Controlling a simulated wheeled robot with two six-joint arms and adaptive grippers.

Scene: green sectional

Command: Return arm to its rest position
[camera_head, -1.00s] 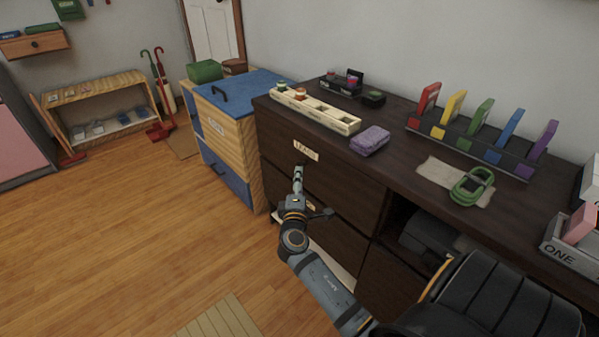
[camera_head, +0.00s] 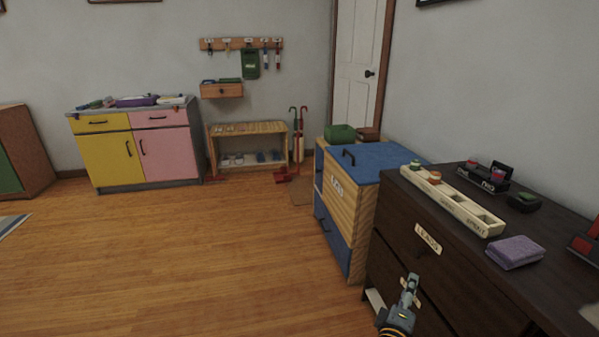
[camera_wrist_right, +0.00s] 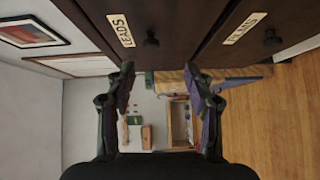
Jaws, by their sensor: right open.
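My right gripper (camera_head: 411,288) is at the bottom right of the head view, in front of the dark dresser (camera_head: 452,292), below its LEADS label. In the right wrist view my right gripper (camera_wrist_right: 162,100) shows two fingers spread apart with nothing between them. The dresser drawers labelled LEADS (camera_wrist_right: 120,30) and FILMS (camera_wrist_right: 245,28) are beyond the fingertips in that view. Whether the gripper touches the dresser front cannot be told. My left gripper is not in view.
On the dresser top are a cream slotted tray (camera_head: 452,203), a purple cloth (camera_head: 515,252) and black holders (camera_head: 484,177). A wooden box with a blue lid (camera_head: 375,155) stands beside the dresser. A yellow and pink cabinet (camera_head: 138,150) stands far left. The wooden floor (camera_head: 190,255) between is clear.

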